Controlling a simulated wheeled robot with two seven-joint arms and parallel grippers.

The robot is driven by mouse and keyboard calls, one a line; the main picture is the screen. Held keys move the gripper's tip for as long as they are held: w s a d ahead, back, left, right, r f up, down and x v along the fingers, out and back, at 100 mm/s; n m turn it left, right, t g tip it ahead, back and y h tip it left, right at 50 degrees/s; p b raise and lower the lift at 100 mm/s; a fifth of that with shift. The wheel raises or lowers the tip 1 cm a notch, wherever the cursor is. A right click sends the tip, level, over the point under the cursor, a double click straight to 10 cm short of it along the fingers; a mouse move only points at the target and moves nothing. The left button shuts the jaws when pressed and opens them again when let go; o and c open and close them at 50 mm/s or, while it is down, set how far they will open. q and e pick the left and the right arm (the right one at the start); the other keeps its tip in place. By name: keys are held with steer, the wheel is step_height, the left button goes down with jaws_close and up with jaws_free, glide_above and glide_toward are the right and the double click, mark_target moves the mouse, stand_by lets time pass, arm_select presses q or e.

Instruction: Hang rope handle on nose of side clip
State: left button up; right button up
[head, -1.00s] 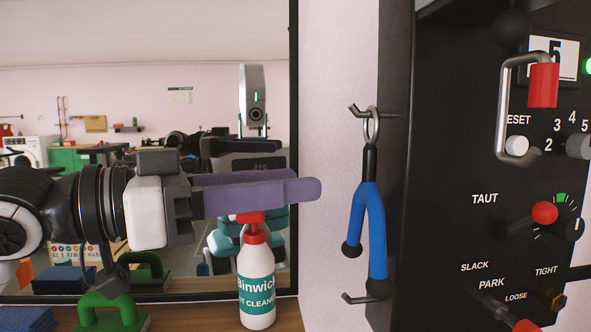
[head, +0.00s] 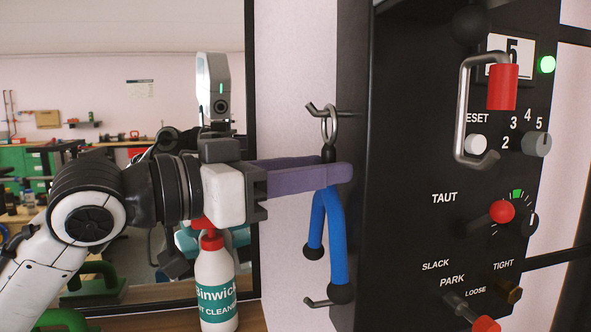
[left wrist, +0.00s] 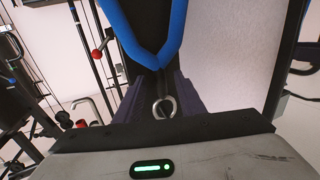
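The rope handle (head: 338,240) is a blue forked strap with black ends, a black neck and a metal ring (head: 329,125). It hangs by the ring from an upper hook (head: 320,108) on the side of the black panel. A lower hook (head: 318,302) sits beneath, beside the strap's ends; I cannot tell which hook is the side clip. My left gripper (head: 340,174) has its purple fingers at the neck, just below the ring. In the left wrist view the fingers (left wrist: 157,90) stand apart, with the ring (left wrist: 164,106) between them. My right gripper is not in view.
The black panel (head: 405,150) rises close on the right, with a hanging red-gripped metal handle (head: 502,88) and several knobs. A spray bottle (head: 216,285) stands on the wooden bench below my left gripper. A black frame edge (head: 250,60) is behind the arm.

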arm_select(q)
steer(key=shift+c, duration=0.2)
jaws_close()
steer(key=shift+r, duration=0.1)
steer(key=shift+r+p, duration=0.95)
steer(key=shift+p, duration=0.25)
steer(key=s+a, duration=0.2)
steer(key=a, duration=0.5)
steer(key=shift+s, duration=0.15)
stand_by(0.6)
